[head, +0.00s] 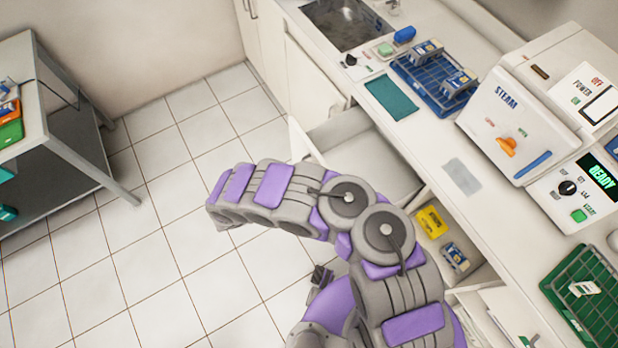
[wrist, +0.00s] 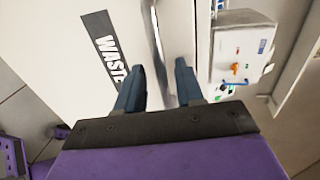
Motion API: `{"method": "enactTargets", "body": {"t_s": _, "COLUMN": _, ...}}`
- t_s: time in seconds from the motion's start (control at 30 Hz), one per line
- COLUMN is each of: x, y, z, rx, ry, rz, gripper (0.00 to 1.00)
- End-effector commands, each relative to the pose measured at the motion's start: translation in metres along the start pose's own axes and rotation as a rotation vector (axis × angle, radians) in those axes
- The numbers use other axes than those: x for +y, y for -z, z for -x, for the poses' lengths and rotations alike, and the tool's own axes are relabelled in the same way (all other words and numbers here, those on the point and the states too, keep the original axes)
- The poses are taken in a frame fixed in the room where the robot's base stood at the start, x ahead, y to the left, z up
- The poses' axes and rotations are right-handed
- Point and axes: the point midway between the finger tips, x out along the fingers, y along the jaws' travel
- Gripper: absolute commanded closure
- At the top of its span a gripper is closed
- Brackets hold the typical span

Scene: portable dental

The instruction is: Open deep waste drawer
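A white drawer front (wrist: 60,45) with a black WASTE label (wrist: 103,48) fills the left of the wrist view. A shiny metal handle bar (wrist: 155,35) runs along it, right of the label. My gripper (wrist: 158,66) has its two dark fingers apart, one on each side of the bar; I cannot tell if either touches it. In the head view my bent arm hides the gripper. An open drawer (head: 365,155) with a grey, empty-looking interior juts out under the counter behind my arm; its label is not visible there, so I cannot tell if it is the waste drawer.
Another open drawer (head: 468,272) holds a yellow item and a blue-grey item. The counter (head: 425,140) carries a blue rack (head: 432,85), a steam sterilizer (head: 520,115) and a green rack (head: 590,290). A grey table (head: 75,140) stands at left. The tiled floor between is clear.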

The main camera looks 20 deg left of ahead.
Motion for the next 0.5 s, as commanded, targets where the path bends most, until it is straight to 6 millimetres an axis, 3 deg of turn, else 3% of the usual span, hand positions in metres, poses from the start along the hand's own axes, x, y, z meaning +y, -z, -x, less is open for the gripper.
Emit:
{"method": "enactTargets", "body": {"t_s": 0.23, "x": 0.000, "y": -0.002, "z": 0.019, "rx": -0.005, "ry": -0.002, "rz": -0.002, "gripper": 0.63}}
{"method": "enactTargets", "body": {"t_s": 0.5, "x": 0.001, "y": -0.002, "z": 0.077, "rx": -0.004, "ry": -0.004, "rz": -0.001, "gripper": 0.63}}
